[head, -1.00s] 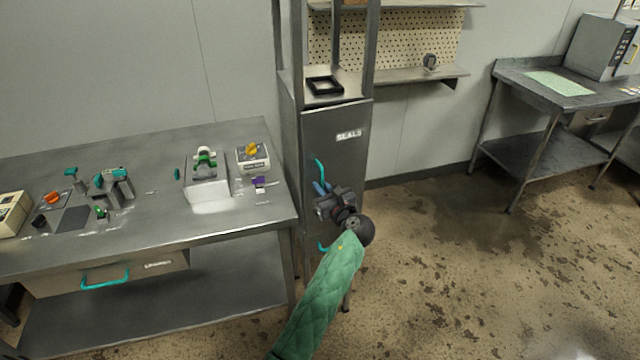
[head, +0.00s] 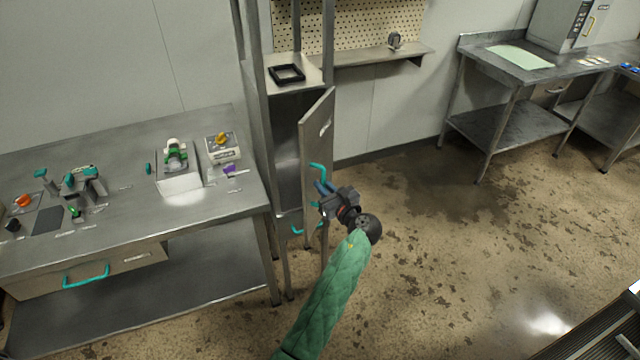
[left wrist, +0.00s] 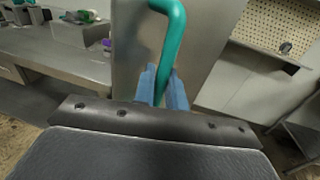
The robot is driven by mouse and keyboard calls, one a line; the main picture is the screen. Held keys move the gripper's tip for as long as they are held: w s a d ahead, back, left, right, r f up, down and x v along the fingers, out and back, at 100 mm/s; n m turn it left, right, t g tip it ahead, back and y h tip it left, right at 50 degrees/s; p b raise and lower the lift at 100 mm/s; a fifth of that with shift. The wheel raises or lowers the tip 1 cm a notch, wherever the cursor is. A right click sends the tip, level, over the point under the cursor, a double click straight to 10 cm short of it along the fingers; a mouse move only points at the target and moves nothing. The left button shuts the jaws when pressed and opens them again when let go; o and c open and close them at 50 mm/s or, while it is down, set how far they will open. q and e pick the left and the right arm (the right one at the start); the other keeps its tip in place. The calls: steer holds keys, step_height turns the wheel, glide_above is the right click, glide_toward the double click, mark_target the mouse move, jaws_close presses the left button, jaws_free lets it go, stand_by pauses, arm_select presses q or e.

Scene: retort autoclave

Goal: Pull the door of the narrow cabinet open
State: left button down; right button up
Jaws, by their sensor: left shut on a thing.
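The narrow cabinet (head: 287,140) stands right of the steel table. Its grey door (head: 317,150) is partly open, swung outward, and the dark inside shows at its left. A teal bar handle (head: 317,168) is on the door; its middle is partly hidden by my gripper. My left gripper (head: 322,187) is shut on this handle. In the left wrist view the blue fingers (left wrist: 162,88) sit on either side of the teal handle (left wrist: 172,40), with the door panel (left wrist: 135,50) behind. My right gripper is not in view.
The steel table (head: 120,210) with several devices and a drawer stands close at the left. A wall shelf (head: 370,56) is behind the door. Another bench (head: 510,80) stands at the back right. The floor (head: 450,240) right of the door is clear.

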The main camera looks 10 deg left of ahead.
arm_select(q)
steer(key=shift+w+d+r, duration=0.1)
steer(key=shift+d+r, duration=0.05)
steer(key=shift+r, duration=0.05)
stand_by(0.3)
steer(key=c, duration=1.6)
jaws_free()
steer(key=shift+o, duration=0.2)
steer(key=shift+w+f, duration=0.1)
steer(key=shift+f, duration=0.05)
